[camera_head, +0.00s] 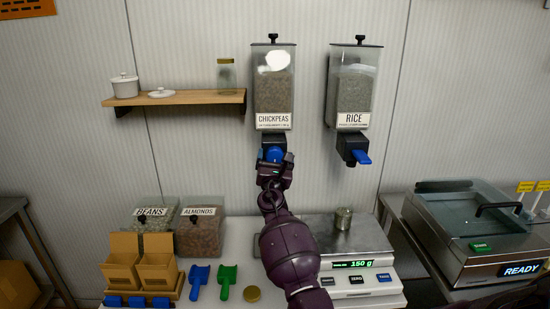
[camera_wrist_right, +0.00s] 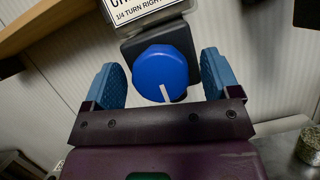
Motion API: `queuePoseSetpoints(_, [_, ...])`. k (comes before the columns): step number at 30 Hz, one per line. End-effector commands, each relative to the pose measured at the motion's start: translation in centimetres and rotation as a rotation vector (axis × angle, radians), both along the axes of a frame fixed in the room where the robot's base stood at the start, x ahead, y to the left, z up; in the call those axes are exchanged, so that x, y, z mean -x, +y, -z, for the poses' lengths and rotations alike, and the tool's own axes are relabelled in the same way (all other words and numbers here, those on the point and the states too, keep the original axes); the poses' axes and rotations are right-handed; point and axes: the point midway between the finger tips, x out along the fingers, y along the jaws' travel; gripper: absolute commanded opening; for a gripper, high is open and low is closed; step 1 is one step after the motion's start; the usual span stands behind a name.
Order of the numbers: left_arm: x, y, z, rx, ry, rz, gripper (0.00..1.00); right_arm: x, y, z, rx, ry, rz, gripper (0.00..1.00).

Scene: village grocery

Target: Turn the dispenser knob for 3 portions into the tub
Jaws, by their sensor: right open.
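The chickpeas dispenser (camera_head: 274,85) hangs on the wall, mostly full. Its blue round knob (camera_wrist_right: 161,72) has a white mark pointing down and slightly right. My right gripper (camera_head: 274,163) is in front of the knob. In the right wrist view its blue finger pads are open, one on each side of the knob, with visible gaps. A small can-like container (camera_head: 343,218) stands on the scale (camera_head: 358,240); it also shows with greenish contents in the right wrist view (camera_wrist_right: 309,147). I cannot tell whether it is the tub. My arm hides the area below the spout. My left gripper is not in view.
The rice dispenser (camera_head: 352,90) with a blue lever hangs at right. A wooden shelf (camera_head: 175,98) is close on the left. Bins, cardboard boxes (camera_head: 157,271) and two scoops (camera_head: 227,280) stand at lower left.

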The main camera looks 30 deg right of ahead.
Motion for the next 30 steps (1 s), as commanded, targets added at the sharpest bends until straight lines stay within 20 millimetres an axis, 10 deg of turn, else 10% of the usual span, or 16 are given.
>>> queuePoseSetpoints(9, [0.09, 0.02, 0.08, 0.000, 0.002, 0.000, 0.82, -0.16, -0.13, -0.04, -0.001, 0.001, 0.000, 0.82])
queuePoseSetpoints(19, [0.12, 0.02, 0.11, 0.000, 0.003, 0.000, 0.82, -0.14, -0.11, -0.04, -0.001, 0.001, 0.000, 0.33])
queuePoseSetpoints(30, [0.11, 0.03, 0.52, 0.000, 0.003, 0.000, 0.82, -0.17, -0.06, 0.04, -0.059, -0.035, -0.002, 0.33])
